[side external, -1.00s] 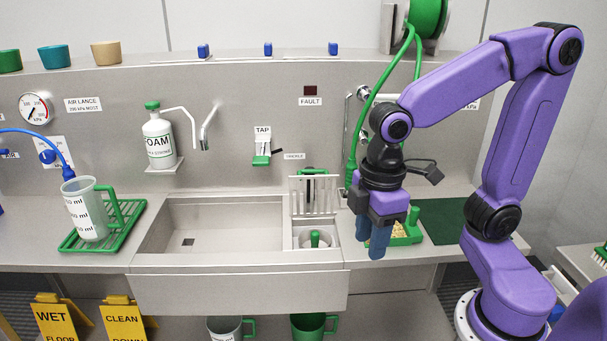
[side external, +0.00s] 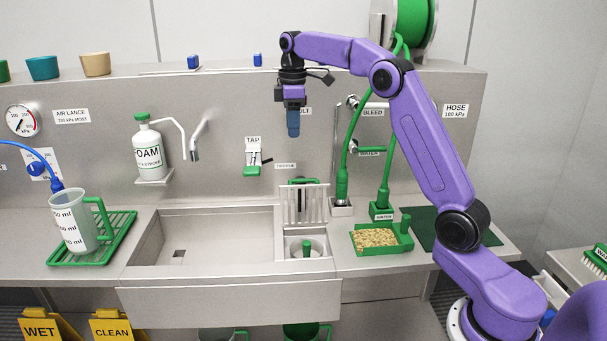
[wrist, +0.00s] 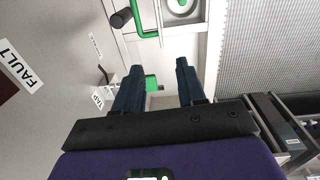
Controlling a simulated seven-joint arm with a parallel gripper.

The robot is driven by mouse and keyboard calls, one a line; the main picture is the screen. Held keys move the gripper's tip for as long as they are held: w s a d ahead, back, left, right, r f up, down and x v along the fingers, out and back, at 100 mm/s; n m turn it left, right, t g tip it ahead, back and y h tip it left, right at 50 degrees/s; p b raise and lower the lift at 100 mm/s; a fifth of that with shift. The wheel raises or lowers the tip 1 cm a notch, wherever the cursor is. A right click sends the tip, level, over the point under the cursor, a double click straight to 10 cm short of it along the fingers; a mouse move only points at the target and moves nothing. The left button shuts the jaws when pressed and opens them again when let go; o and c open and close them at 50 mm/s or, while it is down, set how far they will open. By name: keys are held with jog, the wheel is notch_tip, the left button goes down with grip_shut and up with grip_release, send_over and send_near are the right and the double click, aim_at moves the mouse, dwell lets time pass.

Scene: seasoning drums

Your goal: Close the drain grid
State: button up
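The drain grid (side external: 305,207) is a pale slatted panel standing upright, open, at the back of the small basin right of the sink. A green bar shows at its top edge. Below it the drain cup (side external: 306,249) is uncovered, with a green upright piece in it. My gripper (side external: 293,131) hangs high above and behind the grid, in front of the back panel, pointing down and touching nothing. In the wrist view its blue fingers (wrist: 160,66) are apart and empty. A green handle (wrist: 145,30), seemingly the grid's, and the round cup (wrist: 183,8) show at the top.
A green tray of pellets (side external: 378,238) sits right of the basin. The sink (side external: 205,235) is empty.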

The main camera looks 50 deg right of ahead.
jog(key=d, duration=0.5)
jog(key=f, duration=0.5)
jog(key=w+f, duration=0.1)
jog(key=f, duration=0.5)
jog(key=d+f, duration=0.1)
jog(key=f, duration=0.5)
jog(key=shift+w+f, duration=0.1)
jog(key=shift+w, duration=0.15)
grip_shut()
